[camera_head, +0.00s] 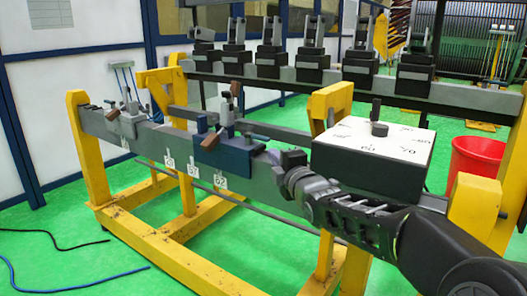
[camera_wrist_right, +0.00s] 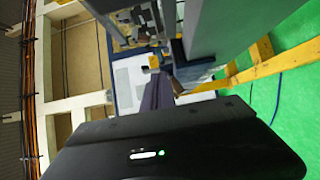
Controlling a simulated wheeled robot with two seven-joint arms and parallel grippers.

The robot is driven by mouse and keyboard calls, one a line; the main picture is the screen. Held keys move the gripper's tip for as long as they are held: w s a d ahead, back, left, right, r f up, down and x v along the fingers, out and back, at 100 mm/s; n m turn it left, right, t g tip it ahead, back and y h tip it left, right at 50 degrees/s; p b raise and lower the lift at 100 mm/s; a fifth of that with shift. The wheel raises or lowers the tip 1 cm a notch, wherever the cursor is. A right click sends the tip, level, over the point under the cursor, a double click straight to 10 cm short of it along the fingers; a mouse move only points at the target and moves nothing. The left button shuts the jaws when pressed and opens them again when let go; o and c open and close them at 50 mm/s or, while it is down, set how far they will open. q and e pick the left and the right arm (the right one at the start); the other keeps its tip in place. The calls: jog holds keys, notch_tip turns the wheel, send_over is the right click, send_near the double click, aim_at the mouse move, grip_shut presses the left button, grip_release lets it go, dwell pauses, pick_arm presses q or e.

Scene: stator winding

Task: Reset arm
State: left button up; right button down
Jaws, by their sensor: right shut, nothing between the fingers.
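My right arm comes in from the lower right of the head view. Its gripper (camera_head: 272,155) is at the front of the grey beam, close to the right end of the dark blue block (camera_head: 222,154). The gripper is shut with nothing held. I cannot tell whether it touches the block. In the right wrist view the dark gripper housing fills the bottom, and its fingers are hard to make out. My left gripper is not in view.
The grey beam (camera_head: 262,182) rests on a yellow frame (camera_head: 90,150). A black box with a white dial top (camera_head: 345,150) stands behind my right arm. Several black clamps line a rear rail (camera_head: 300,86). A red bucket (camera_head: 478,158) stands at the right. Cables lie on the green floor (camera_head: 50,235).

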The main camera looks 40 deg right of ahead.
jog(key=shift+s, duration=1.1)
